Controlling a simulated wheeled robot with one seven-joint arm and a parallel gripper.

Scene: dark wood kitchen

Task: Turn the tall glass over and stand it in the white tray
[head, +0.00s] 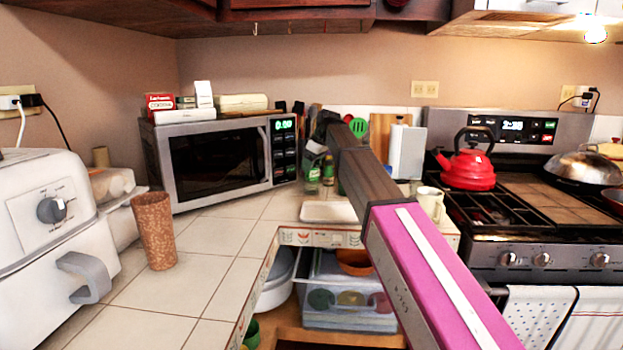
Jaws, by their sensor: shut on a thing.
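My gripper (315,148) is at the far end of my arm, above the counter and in front of the microwave's right side. It is small in the picture and its fingers are hard to make out. It is shut on what looks like the tall glass (312,178), a clear, greenish shape just below it. I cannot tell which way up the glass is or whether it touches the counter. The white tray (328,212) lies near the counter's front edge, below and slightly right of my gripper. My arm covers its right end.
A brown speckled tumbler (155,232) stands on the left counter beside a white air fryer (50,220). A microwave (222,160) stands behind. A cream mug (430,203) and red kettle (467,162) are at the right. Tiles between tumbler and tray are clear.

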